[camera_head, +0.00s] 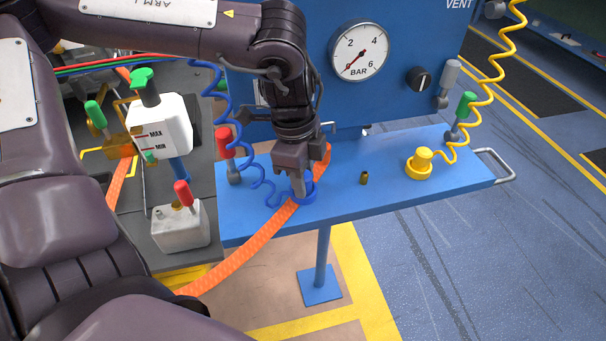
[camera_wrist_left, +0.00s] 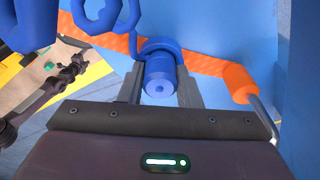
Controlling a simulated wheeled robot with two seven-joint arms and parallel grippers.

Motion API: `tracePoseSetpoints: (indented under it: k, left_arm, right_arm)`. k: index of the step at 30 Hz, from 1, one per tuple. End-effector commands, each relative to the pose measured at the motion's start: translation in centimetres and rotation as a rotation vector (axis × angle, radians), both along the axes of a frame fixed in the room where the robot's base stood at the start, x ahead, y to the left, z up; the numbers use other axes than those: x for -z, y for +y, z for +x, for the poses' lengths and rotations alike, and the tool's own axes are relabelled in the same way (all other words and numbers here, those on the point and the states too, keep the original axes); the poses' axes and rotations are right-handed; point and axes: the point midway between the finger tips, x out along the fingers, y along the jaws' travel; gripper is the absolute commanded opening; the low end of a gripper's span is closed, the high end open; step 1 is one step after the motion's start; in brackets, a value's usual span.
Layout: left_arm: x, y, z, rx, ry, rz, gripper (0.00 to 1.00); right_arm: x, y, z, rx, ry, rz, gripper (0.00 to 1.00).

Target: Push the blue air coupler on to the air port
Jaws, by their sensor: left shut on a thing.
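My left gripper (camera_head: 302,188) is shut on the blue air coupler (camera_head: 306,193), low over the blue shelf. In the left wrist view the coupler (camera_wrist_left: 160,76) sits upright between the two fingers (camera_wrist_left: 161,92), its round end facing the camera. A blue coiled hose (camera_head: 258,185) leads from it to the left. A small brass fitting (camera_head: 364,179) stands on the shelf to the right of the gripper, apart from the coupler. I cannot tell for sure that it is the air port. My right gripper is not in view.
A yellow coupler (camera_head: 420,164) with a coiled hose stands to the right. A blue panel with a gauge (camera_head: 358,52) rises behind. The shelf around the brass fitting is clear.

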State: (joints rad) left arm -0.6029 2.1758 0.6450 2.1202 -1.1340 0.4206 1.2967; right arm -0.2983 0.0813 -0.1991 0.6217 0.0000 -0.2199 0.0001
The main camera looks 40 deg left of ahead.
Motion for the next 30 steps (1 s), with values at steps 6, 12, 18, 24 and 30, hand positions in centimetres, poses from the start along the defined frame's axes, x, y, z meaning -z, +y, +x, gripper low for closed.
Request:
tracePoseSetpoints:
  k: [6,12,18,24,30]
  left_arm:
    - [0.0,0.0,0.0,0.000,0.000,0.001,0.00]
    - [-0.9,0.0,0.0,0.000,-0.001,0.000,0.00]
    - [-2.2,0.0,0.0,0.000,-0.001,0.000,0.00]
    - [-3.4,0.0,0.0,0.000,-0.001,0.000,0.00]
    - [-4.6,0.0,0.0,0.000,-0.001,0.001,0.00]
  right_arm:
    - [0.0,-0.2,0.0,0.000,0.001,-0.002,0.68]
    - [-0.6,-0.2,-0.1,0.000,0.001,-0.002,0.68]
    - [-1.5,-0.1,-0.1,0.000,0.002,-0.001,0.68]
    - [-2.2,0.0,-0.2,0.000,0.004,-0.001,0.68]
    - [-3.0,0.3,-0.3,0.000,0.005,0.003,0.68]
